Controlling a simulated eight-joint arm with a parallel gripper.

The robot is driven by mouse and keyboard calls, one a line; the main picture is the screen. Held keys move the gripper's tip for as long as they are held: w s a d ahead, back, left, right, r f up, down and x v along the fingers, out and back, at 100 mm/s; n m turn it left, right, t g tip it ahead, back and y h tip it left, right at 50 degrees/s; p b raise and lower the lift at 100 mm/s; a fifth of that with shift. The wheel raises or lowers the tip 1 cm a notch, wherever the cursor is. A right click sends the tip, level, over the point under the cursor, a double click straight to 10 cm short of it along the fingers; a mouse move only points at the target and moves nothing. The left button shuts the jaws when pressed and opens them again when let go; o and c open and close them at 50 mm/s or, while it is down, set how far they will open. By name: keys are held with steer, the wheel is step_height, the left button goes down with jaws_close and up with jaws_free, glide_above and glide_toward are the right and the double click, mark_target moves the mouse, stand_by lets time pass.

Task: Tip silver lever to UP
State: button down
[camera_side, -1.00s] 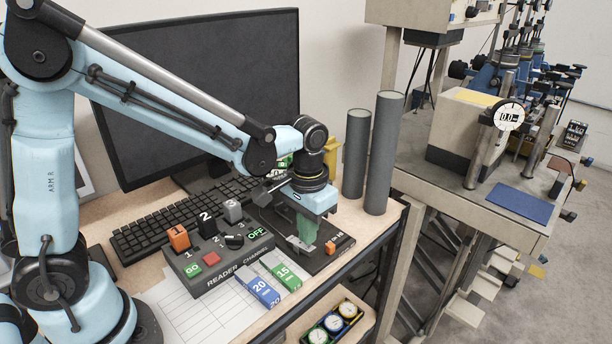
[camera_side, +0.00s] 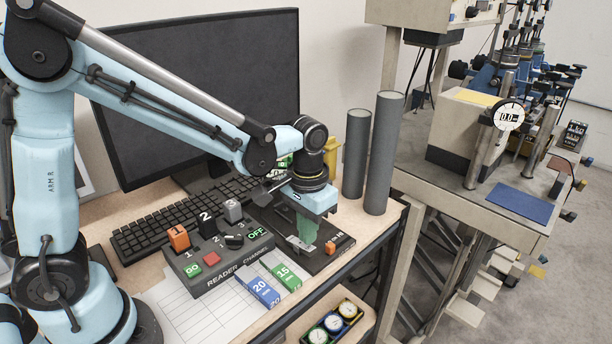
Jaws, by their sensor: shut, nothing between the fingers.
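My gripper (camera_side: 306,232) points down over a small black base (camera_side: 330,255) at the desk's right front. Its greenish fingers are shut and empty. A small silver piece (camera_side: 301,246) shows right at the fingertips, low over this base; it may be the silver lever, but the fingers partly cover it. I cannot tell its tilt or whether the fingers touch it. An orange block (camera_side: 330,247) stands on the same base, just right of the fingers, near an "IN" label.
Left of my gripper is the reader channel panel (camera_side: 222,262) with orange, black and grey blocks and a knob. Blue (camera_side: 262,290) and green (camera_side: 286,275) labelled blocks lie in front. Two grey cylinders (camera_side: 383,150) stand behind right. A monitor and keyboard are behind.

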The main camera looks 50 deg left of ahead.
steer(key=shift+f, duration=1.1)
stand_by(1.1)
steer(key=shift+r, duration=3.55)
